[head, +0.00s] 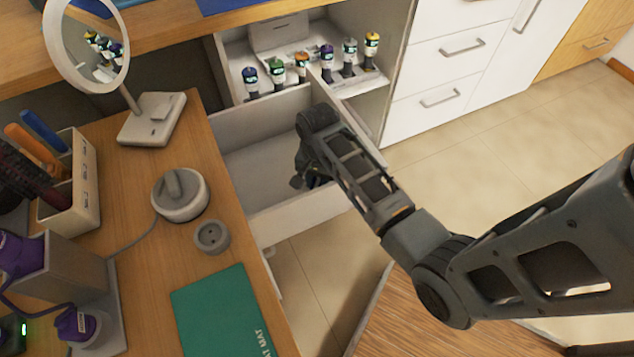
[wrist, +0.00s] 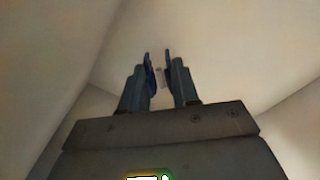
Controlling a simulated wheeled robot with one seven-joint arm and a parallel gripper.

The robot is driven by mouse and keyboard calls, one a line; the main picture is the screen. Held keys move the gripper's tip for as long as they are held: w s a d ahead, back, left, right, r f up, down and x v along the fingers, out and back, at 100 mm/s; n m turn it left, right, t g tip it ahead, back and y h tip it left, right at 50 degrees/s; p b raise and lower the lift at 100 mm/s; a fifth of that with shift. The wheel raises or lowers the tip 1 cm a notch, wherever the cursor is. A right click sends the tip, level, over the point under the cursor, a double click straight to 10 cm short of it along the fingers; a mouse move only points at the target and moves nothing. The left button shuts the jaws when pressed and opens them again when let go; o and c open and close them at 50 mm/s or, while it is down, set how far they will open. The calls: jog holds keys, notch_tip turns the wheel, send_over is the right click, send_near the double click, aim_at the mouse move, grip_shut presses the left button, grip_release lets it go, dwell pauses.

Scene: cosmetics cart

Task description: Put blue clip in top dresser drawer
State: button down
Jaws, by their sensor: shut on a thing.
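The open white drawer (head: 300,217) juts out below the cabinet's top shelf in the head view. My gripper (head: 309,182) points down inside it, with much of the hand hidden behind my own wrist. In the wrist view my gripper (wrist: 160,82) is shut on the blue clip (wrist: 150,72), whose dark blue parts show at the fingertips. Pale drawer walls and floor surround the fingers there. The clip appears held above the drawer floor, but its exact height is hard to tell.
Several small bottles (head: 327,62) stand on the shelf just behind the drawer. The wooden desk (head: 215,165) borders it on the left, with a round lidded pot (head: 181,203), a small grey cup (head: 212,237), a green mat (head: 222,315) and a mirror (head: 152,119). White closed drawers (head: 440,75) stand right.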

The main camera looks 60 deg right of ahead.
aim_at(317, 179)
jog(key=shift+f, duration=0.6)
jog(key=shift+f, duration=0.1)
jog(key=c, duration=0.8)
grip_release()
notch_tip(317, 179, up, 12)
jog(key=shift+r+p, duration=0.15)
jog(key=shift+p, duration=0.7)
